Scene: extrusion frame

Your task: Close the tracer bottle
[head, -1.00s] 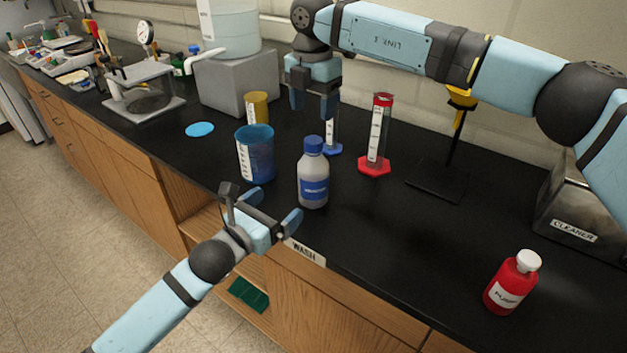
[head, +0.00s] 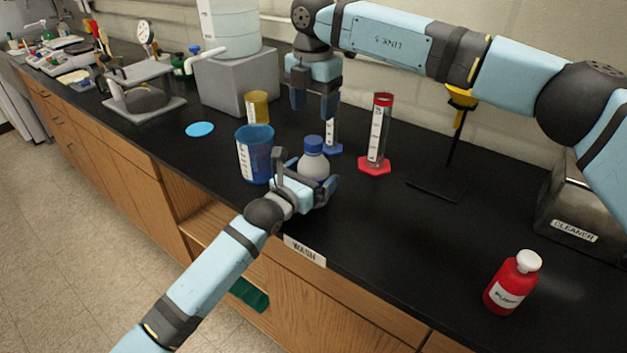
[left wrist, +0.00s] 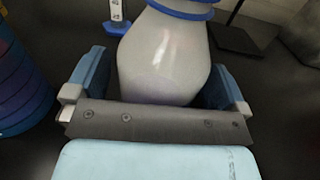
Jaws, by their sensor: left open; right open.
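A pale bottle (head: 314,166) with a blue cap (head: 313,144) stands upright near the bench's front edge. Its label is now hidden by my left gripper, so I cannot read whether it is the tracer bottle. The cap sits on the neck; I cannot tell how tight it is. My left gripper (head: 307,177) is open, with its fingers on either side of the bottle's body. The left wrist view shows the bottle body (left wrist: 165,55) between the two fingers, not clearly gripped. My right gripper (head: 313,106) is open and empty, pointing down above and behind the bottle.
A blue beaker (head: 254,155) stands close left of the bottle. A blue-based cylinder (head: 332,135) and a red cylinder (head: 377,135) stand behind. A red bottle (head: 511,284) with a white cap is at front right. The bench between is clear.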

